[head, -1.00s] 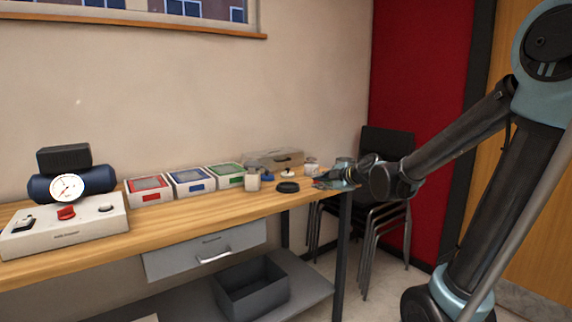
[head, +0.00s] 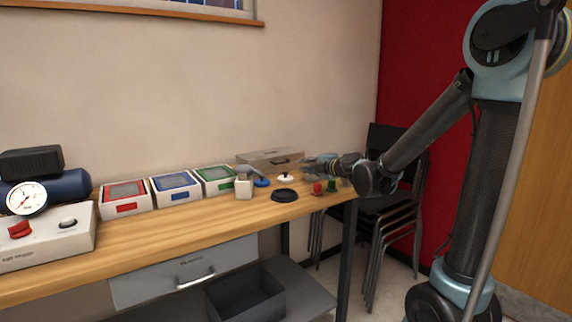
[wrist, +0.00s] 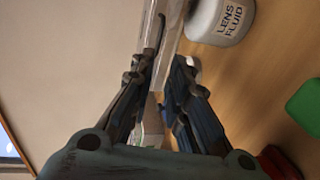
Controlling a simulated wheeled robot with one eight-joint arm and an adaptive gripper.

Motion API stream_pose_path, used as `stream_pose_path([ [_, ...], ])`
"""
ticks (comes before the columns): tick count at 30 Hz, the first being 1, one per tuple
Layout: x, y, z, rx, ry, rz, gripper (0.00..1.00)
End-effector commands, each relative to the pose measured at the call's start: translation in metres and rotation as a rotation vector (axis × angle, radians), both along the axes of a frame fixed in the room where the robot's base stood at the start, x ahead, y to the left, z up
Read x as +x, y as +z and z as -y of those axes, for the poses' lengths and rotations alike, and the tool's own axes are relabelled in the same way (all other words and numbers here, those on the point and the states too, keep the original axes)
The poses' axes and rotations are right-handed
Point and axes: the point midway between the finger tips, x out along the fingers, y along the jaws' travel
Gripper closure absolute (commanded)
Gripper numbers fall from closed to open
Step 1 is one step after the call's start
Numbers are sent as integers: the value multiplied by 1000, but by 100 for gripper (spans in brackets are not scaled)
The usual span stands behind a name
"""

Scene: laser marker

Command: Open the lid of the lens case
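The lens case appears to be the grey-beige box (head: 258,157) with a dark handle on its front, at the back right of the bench against the wall. It looks closed. My gripper (head: 308,164) is just right of it, near the back of the bench. In the wrist view my gripper (wrist: 163,68) has its two dark fingers apart. A pale, partly see-through edge (wrist: 167,28) lies beyond and between the fingertips; I cannot tell whether it is the case or whether the fingers touch it.
A white jar marked LENS FLUID (wrist: 222,18) is close to the fingers. Red (head: 318,188) and green (head: 332,186) pieces stand near the bench's right end. A black ring (head: 284,195) and white-knobbed piece (head: 285,177) lie in front of the case. Chairs (head: 395,190) stand to the right.

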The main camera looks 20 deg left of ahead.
Motion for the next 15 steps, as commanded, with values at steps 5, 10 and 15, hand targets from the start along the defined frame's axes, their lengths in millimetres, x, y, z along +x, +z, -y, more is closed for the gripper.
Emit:
stream_pose_path([
  [5, 7, -2, -11, -1, 2, 1, 84],
  [10, 20, -7, -27, -1, 3, 0, 84],
  [15, 34, -11, -43, 0, 3, 0, 84],
])
